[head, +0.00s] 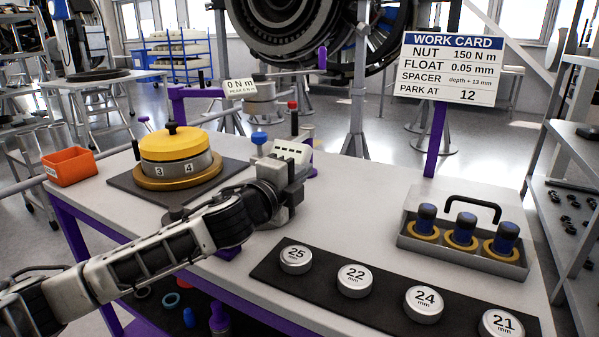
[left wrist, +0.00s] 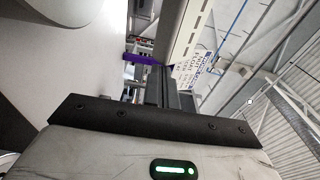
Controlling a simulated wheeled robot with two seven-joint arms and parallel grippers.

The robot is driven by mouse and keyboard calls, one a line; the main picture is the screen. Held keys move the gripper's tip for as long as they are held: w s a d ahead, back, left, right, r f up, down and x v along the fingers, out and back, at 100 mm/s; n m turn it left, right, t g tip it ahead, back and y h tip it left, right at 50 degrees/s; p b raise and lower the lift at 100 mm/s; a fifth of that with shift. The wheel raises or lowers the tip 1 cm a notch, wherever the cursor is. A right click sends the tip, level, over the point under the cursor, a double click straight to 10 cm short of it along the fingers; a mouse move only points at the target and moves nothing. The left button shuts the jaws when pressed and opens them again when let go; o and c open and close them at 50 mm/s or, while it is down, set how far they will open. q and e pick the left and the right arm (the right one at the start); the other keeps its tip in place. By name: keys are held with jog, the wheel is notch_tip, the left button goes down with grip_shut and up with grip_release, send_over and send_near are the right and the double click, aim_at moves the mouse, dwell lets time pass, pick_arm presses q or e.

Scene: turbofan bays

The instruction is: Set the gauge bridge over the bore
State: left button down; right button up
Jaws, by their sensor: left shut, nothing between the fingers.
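A round housing (head: 180,168) with a yellow cover and black knob stands on a dark mat at the left of the bench; the cover hides any bore inside. My left gripper (head: 287,172) is shut and empty, right of the housing and above the bench. A pale slotted block (head: 291,151) shows right at the gripper in the head view and close by in the left wrist view (left wrist: 188,35); I cannot tell whether it belongs to the gauge bridge. The closed dark fingers (left wrist: 165,88) show in the left wrist view. My right gripper is not in view.
Discs marked 25 (head: 296,259), 22 (head: 355,279), 24 (head: 424,304) and 21 (head: 501,324) lie on a dark strip. A grey handled tray (head: 462,259) holds three blue-black pieces.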

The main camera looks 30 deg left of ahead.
pick_arm(q)
jog(key=shift+w+a+r+y, duration=0.1)
jog(key=shift+a+y, duration=0.2)
jog(key=shift+a, duration=0.15)
jog(key=d+p, duration=0.2)
jog(key=d, duration=0.2)
jog(key=s+a+b, duration=0.2)
jog(key=s, duration=0.7)
jog(key=shift+s+a+b, duration=0.2)
jog(key=shift+s+b, duration=0.1)
jog(key=shift+s, duration=0.05)
